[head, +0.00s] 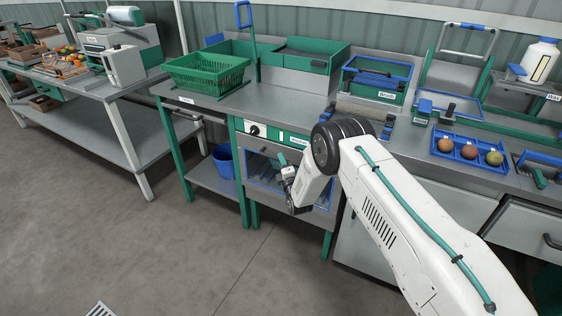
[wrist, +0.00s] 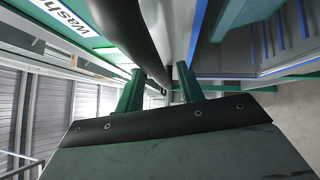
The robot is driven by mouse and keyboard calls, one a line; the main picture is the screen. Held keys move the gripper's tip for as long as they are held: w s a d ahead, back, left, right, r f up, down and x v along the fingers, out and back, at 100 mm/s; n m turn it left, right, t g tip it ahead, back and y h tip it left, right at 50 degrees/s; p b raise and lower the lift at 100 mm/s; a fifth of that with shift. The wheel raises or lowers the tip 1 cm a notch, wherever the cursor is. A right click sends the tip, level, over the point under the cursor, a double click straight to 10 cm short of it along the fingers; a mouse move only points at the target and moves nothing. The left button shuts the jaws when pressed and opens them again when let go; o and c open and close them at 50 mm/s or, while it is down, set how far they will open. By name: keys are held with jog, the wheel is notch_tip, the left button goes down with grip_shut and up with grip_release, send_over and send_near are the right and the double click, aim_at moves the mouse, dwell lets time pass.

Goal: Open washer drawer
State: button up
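My gripper (head: 284,165) is in front of this drawer front. In the wrist view my gripper (wrist: 158,78) has its two green fingers apart. A dark round bar, which looks like the handle (wrist: 130,28), runs down between the fingers. I cannot tell whether the fingers touch it. The washer label (wrist: 65,22) shows at upper left there.
A green basket (head: 207,75) stands on the bench left of the washer. A blue bucket (head: 223,160) stands on the shelf below. A blue tray (head: 467,150) with fruit lies on the right counter. The floor (head: 150,240) in front is clear.

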jog(key=shift+x, duration=0.85)
grip_shut()
jog(key=shift+s, duration=0.1)
